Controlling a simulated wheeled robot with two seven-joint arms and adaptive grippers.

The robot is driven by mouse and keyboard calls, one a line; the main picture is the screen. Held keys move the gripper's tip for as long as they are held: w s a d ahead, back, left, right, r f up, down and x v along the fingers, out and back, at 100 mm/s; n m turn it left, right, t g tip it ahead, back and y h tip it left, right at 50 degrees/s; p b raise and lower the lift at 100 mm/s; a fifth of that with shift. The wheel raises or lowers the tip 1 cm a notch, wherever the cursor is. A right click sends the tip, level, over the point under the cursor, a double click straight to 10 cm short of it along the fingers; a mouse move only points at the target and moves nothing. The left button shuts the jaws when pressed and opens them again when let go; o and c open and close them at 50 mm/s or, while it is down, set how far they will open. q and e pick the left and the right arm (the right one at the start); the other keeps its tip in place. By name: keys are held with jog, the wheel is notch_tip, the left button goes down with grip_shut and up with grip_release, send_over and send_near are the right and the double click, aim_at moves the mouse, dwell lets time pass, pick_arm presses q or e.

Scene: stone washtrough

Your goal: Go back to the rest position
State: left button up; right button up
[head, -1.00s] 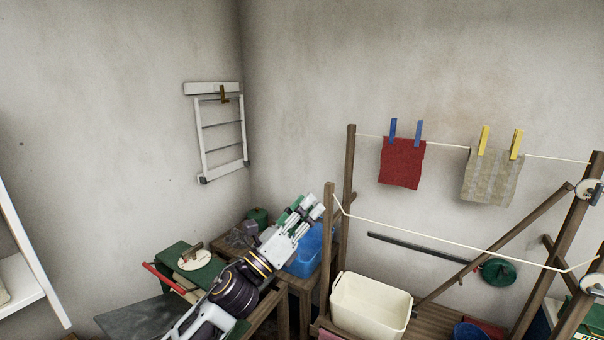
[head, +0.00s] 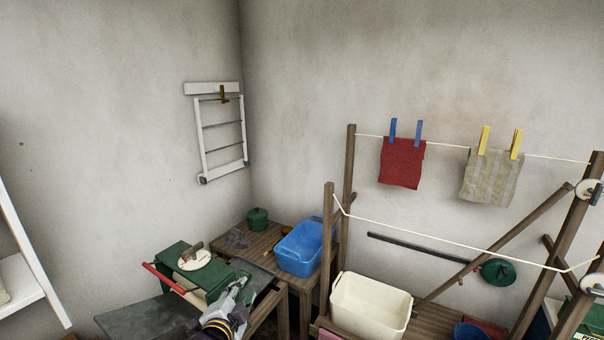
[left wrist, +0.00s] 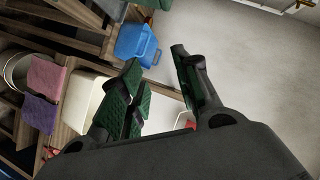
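My left gripper (head: 241,287) shows low in the head view, beside the green box with a white disc on top (head: 195,258). In the left wrist view my left gripper (left wrist: 156,62) has its green-padded fingers apart, with nothing held between them. My right gripper is in neither view.
A blue tub (head: 299,250) and a small green pot (head: 257,219) stand on the wooden table in the corner. A cream bin (head: 368,309) stands by the drying frame, where a red cloth (head: 401,163) and a beige cloth (head: 489,177) hang from pegs. Open air lies above the table.

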pick_arm(q)
jog(key=s+a+f+n+g, duration=0.3)
jog(key=s+f+n+g, duration=0.25)
jog(key=s+f, duration=0.5)
jog(key=s+a+f+n+g, duration=0.45)
jog(key=s+f+g, duration=0.2)
jog(key=s, duration=0.65)
notch_tip(320, 180, down, 38)
jog(key=s+y+b, duration=0.1)
jog(key=s+b, duration=0.1)
jog(key=b, duration=0.3)
jog(key=s+a+f+b, duration=0.2)
jog(key=s+a+f, duration=0.1)
jog(key=s+f, duration=0.8)
jog(key=s+a+f+g+b, duration=0.1)
jog(key=s+a+f+b, duration=0.2)
jog(key=s+f, duration=0.7)
notch_tip(320, 180, down, 4)
jog(key=shift+s+a+f, duration=0.25)
jog(key=shift+s+a, duration=0.1)
jog(key=shift+a, duration=0.05)
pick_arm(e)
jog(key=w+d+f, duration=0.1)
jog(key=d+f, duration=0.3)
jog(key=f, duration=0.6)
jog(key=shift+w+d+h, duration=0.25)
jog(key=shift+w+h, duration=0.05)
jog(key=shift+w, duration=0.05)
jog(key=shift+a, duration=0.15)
